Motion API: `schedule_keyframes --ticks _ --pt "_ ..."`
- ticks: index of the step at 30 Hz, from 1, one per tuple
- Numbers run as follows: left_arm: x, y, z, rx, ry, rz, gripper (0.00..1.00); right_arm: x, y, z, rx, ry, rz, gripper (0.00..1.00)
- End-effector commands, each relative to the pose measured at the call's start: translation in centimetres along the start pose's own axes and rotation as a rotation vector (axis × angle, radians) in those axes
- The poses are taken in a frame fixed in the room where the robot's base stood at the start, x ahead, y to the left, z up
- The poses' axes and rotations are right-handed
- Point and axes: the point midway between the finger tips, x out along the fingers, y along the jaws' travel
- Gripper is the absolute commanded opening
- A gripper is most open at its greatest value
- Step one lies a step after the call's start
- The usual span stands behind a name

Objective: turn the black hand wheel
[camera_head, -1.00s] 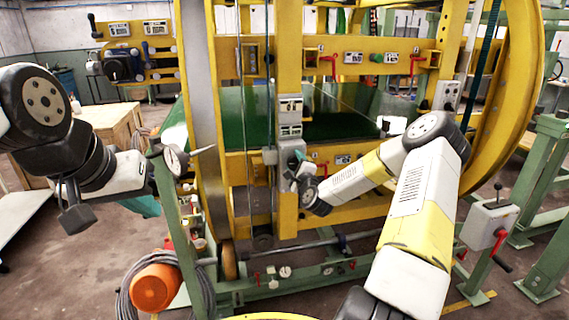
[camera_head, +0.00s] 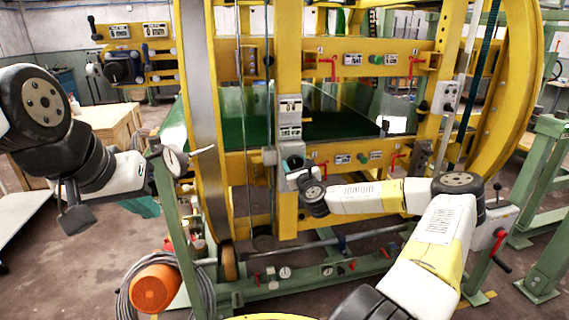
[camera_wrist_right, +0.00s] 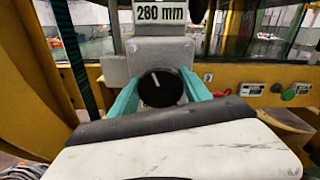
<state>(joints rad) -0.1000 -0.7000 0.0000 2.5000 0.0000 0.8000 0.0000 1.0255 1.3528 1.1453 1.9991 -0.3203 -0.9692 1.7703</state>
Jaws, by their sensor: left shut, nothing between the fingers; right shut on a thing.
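The black hand wheel (camera_wrist_right: 163,88) shows in the right wrist view as a round black knob with a white line on its face. It sits on a grey housing (camera_wrist_right: 153,52) below a "280 mm" plate. The line is near upright, tilted slightly left. My right gripper (camera_head: 294,163) is at the grey post in the head view. Its teal fingers flank the wheel on both sides, shut on it. In the head view the wheel is mostly hidden by the gripper.
The yellow ring frame (camera_head: 288,60) surrounds the workplace. Red levers (camera_head: 397,160) and a green knob sit on the yellow beam right of the wheel. An orange drum (camera_head: 155,288) lies low.

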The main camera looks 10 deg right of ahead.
Motion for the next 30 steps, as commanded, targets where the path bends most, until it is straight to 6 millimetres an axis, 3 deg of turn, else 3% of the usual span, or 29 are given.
schedule_keyframes --ticks 18,30 --pt "0.00 0.00 0.00 0.000 0.000 0.000 0.00 -0.07 -0.06 -0.28 0.564 0.004 0.001 0.15" --pt "0.00 0.00 0.00 0.000 0.000 0.000 0.00 -0.06 -0.14 -0.31 0.763 0.004 0.001 0.15"
